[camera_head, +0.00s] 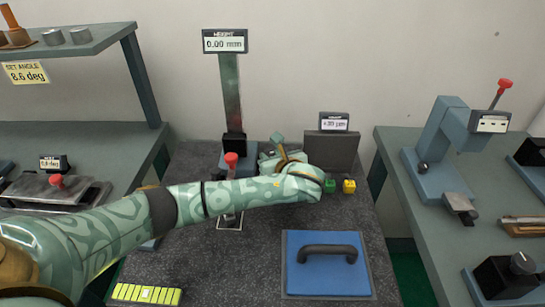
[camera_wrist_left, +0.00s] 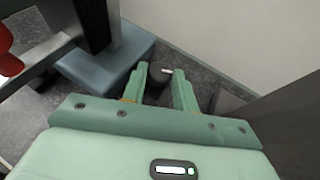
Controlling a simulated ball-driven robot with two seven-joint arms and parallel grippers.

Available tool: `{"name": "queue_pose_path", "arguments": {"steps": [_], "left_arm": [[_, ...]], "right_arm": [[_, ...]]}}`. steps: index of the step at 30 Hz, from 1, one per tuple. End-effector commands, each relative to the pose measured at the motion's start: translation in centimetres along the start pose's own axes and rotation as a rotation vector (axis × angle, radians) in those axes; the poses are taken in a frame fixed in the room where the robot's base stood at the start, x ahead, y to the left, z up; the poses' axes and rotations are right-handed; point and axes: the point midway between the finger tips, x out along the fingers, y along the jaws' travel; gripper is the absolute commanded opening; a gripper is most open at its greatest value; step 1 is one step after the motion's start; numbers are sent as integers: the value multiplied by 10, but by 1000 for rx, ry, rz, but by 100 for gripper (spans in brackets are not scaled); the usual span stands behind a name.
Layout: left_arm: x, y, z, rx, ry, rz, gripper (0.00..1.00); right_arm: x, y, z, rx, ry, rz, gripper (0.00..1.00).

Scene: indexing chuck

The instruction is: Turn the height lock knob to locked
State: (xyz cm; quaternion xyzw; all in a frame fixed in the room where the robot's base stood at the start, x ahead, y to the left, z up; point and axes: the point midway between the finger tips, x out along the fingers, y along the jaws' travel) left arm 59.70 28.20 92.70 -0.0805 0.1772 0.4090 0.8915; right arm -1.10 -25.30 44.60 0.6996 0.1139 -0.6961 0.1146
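The height display (camera_head: 224,41) tops the upright column (camera_head: 231,90) and reads 0.00 mm. My left arm reaches across the bench, and my left gripper (camera_head: 277,146) is at its far end, just right of the column's foot. In the left wrist view a dark round knob (camera_wrist_left: 158,78) with a white mark stands between the two green fingers of my left gripper (camera_wrist_left: 162,84). The fingers flank the knob closely; contact cannot be made out. The knob cannot be made out in the head view, and its label does not show. My right gripper is not in view.
A red-topped lever (camera_head: 231,160) stands close behind my forearm. A grey block with a small display (camera_head: 334,122) stands right of the gripper. Green and yellow cubes (camera_head: 349,186) sit near my wrist. A blue plate (camera_head: 327,277) with a black handle lies in front.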

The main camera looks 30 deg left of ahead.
Motion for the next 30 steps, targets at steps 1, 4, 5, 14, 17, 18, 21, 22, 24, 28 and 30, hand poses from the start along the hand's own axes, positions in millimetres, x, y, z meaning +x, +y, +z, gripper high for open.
{"name": "queue_pose_path", "arguments": {"steps": [1, 4, 5, 14, 17, 18, 21, 22, 24, 28, 30], "left_arm": [[0, 0, 0, 1, 0, 0, 6], [-1, 1, 2, 5, 1, -14, 6], [-2, 2, 4, 8, 0, -25, 6], [-2, 9, 9, 110, -2, -263, 6], [0, 10, 6, 139, -1, -333, 6], [0, 10, 5, 147, -1, -354, 6], [1, 10, 2, 162, 0, -386, 6], [1, 10, 1, 163, 1, -391, 6], [2, 10, 0, 164, 2, -396, 6], [2, 10, -1, 164, 2, -396, 6], [2, 9, -1, 163, 2, -396, 6]], "right_arm": [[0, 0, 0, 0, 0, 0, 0], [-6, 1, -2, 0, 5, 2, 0], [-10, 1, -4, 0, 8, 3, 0], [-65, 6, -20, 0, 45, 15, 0], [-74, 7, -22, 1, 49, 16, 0], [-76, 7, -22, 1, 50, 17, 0], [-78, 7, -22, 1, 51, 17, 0], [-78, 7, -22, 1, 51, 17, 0], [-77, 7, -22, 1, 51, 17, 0], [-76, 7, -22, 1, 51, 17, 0], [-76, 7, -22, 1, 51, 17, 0]]}}
